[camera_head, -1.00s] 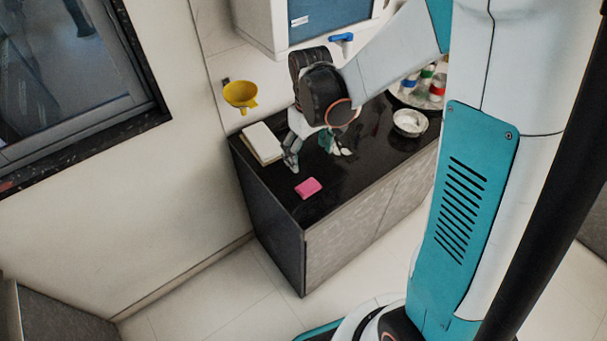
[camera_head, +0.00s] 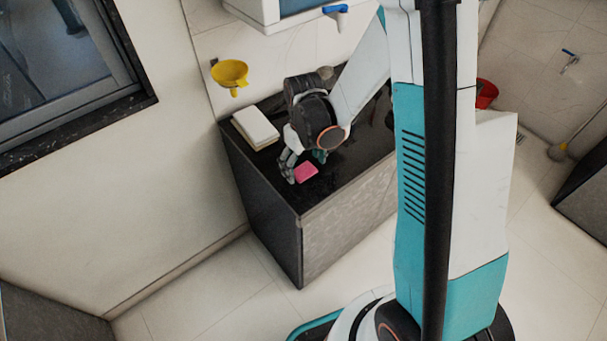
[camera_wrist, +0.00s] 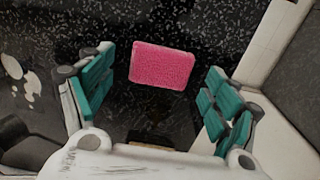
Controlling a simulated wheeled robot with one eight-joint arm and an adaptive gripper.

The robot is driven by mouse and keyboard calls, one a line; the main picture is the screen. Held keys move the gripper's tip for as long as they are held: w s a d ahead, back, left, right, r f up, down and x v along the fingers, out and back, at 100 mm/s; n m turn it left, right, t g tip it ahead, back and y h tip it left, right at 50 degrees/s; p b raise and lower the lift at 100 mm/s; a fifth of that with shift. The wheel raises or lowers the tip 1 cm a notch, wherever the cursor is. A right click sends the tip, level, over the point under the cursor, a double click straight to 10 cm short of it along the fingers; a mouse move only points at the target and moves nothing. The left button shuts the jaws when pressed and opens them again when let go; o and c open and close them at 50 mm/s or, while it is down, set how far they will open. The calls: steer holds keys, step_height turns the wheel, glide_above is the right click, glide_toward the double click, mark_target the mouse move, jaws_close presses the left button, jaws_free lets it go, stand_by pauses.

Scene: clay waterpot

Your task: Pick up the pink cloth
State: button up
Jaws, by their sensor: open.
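The pink cloth (camera_head: 306,172) is a small flat pink rectangle on the black countertop (camera_head: 290,197), near its front left corner. In the wrist view the cloth (camera_wrist: 162,66) lies between and a little beyond the teal fingertips of my gripper (camera_wrist: 158,95). The fingers are spread wide, with clear counter on both sides of the cloth, and hold nothing. In the head view my gripper (camera_head: 297,168) is low over the counter beside the cloth. I cannot tell its exact height above the counter.
A white stack, perhaps books (camera_head: 256,126), lies at the counter's left back edge. A yellow funnel-shaped thing (camera_head: 230,74) is on the wall. A blue tap (camera_head: 337,14) sticks out above. My arm hides the counter's right part.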

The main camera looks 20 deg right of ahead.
mark_target(304, 170)
steer(key=shift+f, duration=0.5)
steer(key=c, duration=0.9)
steer(key=shift+r, duration=0.15)
step_height(304, 170, up, 20)
steer(key=p, duration=0.7)
steer(key=shift+o, duration=0.2)
